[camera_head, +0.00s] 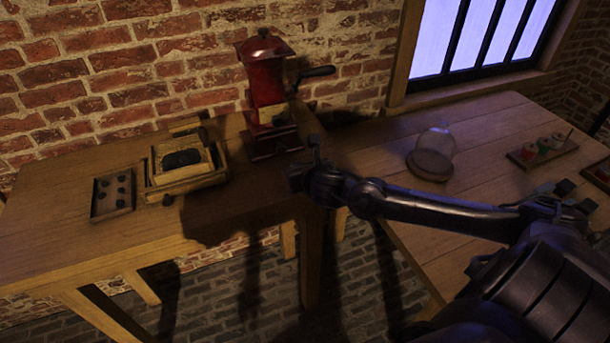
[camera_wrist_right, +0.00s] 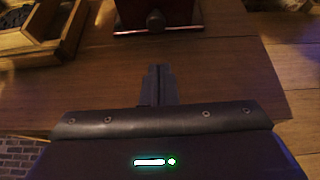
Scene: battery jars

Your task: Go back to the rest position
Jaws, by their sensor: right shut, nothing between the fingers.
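My right arm reaches in from the right in the head view, and its gripper (camera_head: 294,178) is over the right part of the left wooden table, in front of the red grinder. In the right wrist view the two fingers (camera_wrist_right: 158,72) are together with nothing between them. The bare table top (camera_wrist_right: 215,70) lies beneath and beyond them. My left gripper is not in view.
A red grinder (camera_head: 266,85) stands at the back; its base (camera_wrist_right: 155,14) tops the wrist view. Left are a wooden box (camera_head: 186,183) and a tray with dark pieces (camera_head: 125,200). A glass jar (camera_head: 436,146) and a small tray (camera_head: 524,159) are on the right table.

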